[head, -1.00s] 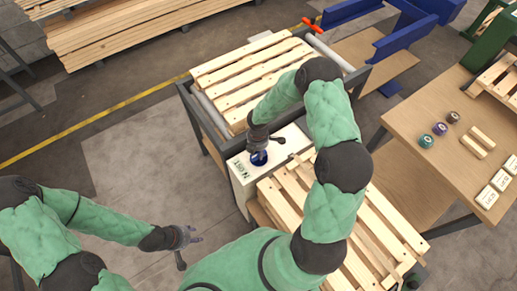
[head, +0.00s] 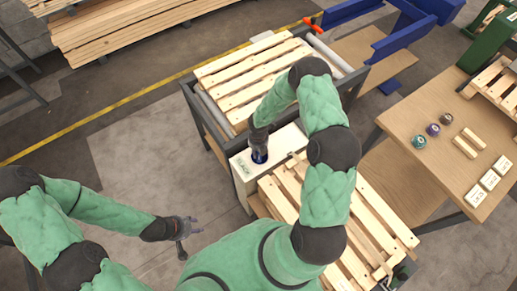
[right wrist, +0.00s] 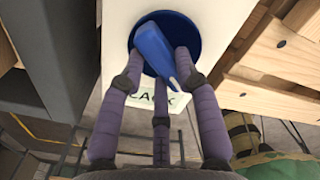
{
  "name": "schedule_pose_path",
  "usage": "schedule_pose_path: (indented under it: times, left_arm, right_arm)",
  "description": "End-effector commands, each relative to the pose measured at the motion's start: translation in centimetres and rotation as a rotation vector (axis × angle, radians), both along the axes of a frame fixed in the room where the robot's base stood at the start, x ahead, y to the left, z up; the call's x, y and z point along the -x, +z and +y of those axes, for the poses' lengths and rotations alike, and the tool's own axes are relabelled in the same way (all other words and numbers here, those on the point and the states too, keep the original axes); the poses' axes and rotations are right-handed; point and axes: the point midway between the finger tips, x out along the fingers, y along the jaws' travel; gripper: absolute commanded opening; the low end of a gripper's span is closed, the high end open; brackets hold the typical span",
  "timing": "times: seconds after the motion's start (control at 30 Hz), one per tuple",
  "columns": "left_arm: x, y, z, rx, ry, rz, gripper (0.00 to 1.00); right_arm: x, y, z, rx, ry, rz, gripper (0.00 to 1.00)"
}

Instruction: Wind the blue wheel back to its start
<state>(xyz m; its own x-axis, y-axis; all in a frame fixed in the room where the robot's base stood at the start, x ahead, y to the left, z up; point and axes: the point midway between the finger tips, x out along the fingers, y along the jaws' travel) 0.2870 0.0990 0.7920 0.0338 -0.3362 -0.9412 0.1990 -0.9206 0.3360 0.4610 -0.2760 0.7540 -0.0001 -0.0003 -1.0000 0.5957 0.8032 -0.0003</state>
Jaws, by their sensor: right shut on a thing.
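The blue wheel (head: 260,156) sits on top of a white box (head: 241,180) between two pallet stands. In the right wrist view it is a round dark blue disc (right wrist: 193,28) with a raised lighter blue grip (right wrist: 154,47) across it. My right gripper (head: 261,147) points down at the wheel. In the right wrist view its purple fingers (right wrist: 160,70) are closed around the raised grip. A label with partly covered letters (right wrist: 180,103) shows on the box below the wheel. My left gripper (head: 186,228) is empty over the floor at the left, its fingers apart.
A slatted pallet (head: 250,75) lies on the stand behind the box, and another (head: 375,225) lies in front, close to my right arm. A wooden table (head: 400,95) at the right carries coloured round pieces, wooden blocks and white labelled cards. The floor at left is open.

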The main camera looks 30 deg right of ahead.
Motion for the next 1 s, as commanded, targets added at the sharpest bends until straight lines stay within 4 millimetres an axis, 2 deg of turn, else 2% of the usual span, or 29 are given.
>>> schedule_pose_path:
  times: [0.1,0.6,1.0]
  left_arm:
    - [0.0,1.0,0.0,0.000,0.000,0.000,0.40]
    - [0.0,3.4,0.0,0.000,0.000,0.000,0.40]
    - [0.0,4.2,0.0,0.000,0.000,0.000,0.40]
  right_arm:
    - [0.2,0.2,0.1,-0.001,0.111,0.002,0.00]
    - [0.4,0.1,0.2,-0.001,0.542,0.002,0.00]
    - [0.4,0.0,0.2,-0.001,0.709,0.000,0.00]
